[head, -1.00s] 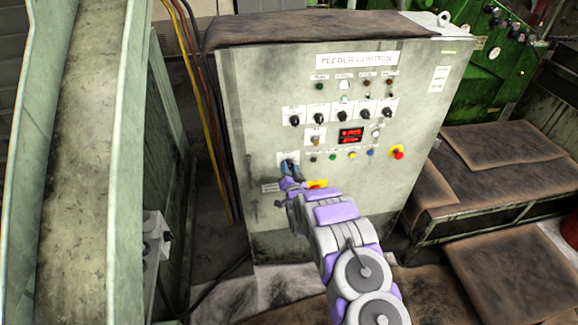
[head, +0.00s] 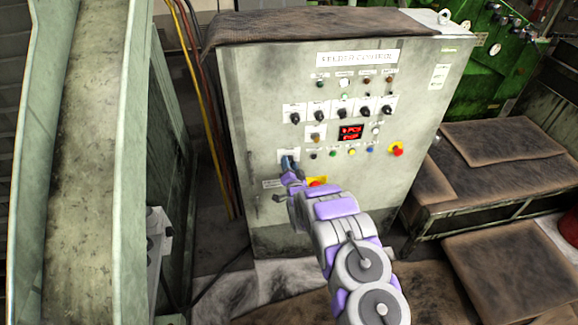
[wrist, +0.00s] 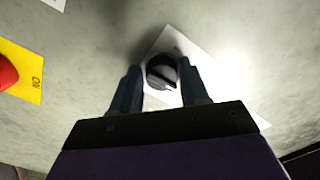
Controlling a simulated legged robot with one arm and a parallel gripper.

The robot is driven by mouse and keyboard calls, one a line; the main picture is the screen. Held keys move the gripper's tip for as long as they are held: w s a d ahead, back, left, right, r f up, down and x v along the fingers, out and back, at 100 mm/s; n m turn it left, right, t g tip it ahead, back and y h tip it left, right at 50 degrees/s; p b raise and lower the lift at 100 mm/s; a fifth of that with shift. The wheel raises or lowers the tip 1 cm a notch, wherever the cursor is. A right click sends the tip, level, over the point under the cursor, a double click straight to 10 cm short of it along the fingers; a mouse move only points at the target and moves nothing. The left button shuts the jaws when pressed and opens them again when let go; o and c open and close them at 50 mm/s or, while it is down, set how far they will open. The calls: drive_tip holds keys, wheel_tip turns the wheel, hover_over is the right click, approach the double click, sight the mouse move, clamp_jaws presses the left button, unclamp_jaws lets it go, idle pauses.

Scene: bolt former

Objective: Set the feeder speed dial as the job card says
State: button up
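A grey control cabinet (head: 260,215) with a heading plate (head: 357,58) stands ahead. My gripper (head: 288,163) is at a dial on a white plate (head: 288,154) at the panel's lower left; the dial is mostly hidden there. In the wrist view the dark round dial (wrist: 162,72) shows between the two fingertips of my gripper (wrist: 159,75). The fingers are apart, one on each side, with a narrow gap to the dial. The dial's scale marks cannot be read. A white printed card (head: 440,76) is at the panel's upper right, too small to read.
A red emergency button (wrist: 6,72) on a yellow plate is close left in the wrist view. Another red button (head: 397,150) is at right. Cables (head: 200,110) run along the cabinet's left.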

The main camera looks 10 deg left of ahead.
drive_tip(key=o, duration=0.3)
drive_tip(key=shift+o, duration=0.2)
drive_tip(key=shift+s, duration=0.1)
drive_tip(key=p+v, duration=0.2)
drive_tip(key=v, duration=1.5)
drive_tip(key=shift+p, duration=0.3)
drive_tip(key=shift+s, duration=0.1)
